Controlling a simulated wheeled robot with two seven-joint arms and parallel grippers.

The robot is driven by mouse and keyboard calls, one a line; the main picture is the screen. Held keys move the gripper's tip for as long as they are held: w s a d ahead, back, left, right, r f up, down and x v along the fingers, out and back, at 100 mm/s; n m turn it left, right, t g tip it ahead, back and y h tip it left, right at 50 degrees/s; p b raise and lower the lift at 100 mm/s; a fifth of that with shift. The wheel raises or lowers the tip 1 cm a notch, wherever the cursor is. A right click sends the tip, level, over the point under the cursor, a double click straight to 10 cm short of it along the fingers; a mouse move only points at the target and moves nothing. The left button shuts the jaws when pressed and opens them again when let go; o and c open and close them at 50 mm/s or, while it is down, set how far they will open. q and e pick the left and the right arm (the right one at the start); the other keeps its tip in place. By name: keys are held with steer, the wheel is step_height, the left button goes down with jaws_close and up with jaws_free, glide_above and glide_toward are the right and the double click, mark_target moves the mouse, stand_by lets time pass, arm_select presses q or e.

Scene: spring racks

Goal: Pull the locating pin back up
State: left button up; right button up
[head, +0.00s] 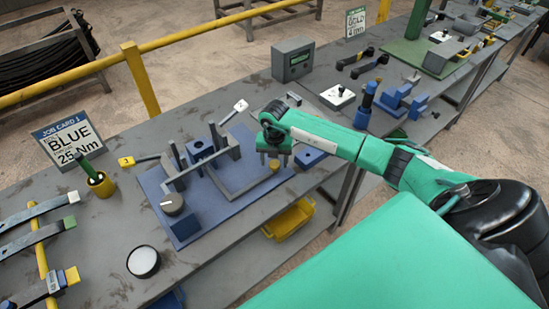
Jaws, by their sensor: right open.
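A blue fixture plate (178,232) lies on the grey workbench. It carries a grey bar frame (236,192), dark upright posts, a blue block (201,149) and a round grey knob (172,203). A small brass-coloured piece (275,167) shows at the plate's right edge; it may be the locating pin, but it is too small to be sure. My right gripper (274,159) points down over this edge, open, its fingers to either side of the brass piece in the picture. I cannot tell how far above it they are. My left gripper is out of view.
A job card (68,140), a yellow cup (100,184) and a white-topped disc (143,261) are on the left. A blue-handled tool (366,103) and blue blocks (397,96) stand beyond my right arm. A yellow bin (288,219) sits below.

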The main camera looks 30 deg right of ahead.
steer(key=shift+f, duration=0.25)
jaws_close()
step_height(320, 180, up, 8)
steer(key=p, duration=0.2)
steer(key=shift+w+p, duration=0.1)
steer(key=shift+p, duration=0.3)
steer(key=shift+w+r, duration=0.1)
steer(key=shift+r, duration=0.2)
steer(key=shift+c, duration=1)
jaws_free()
steer(key=shift+r, duration=0.1)
steer(key=shift+o, duration=1)
steer(key=shift+s, duration=0.2)
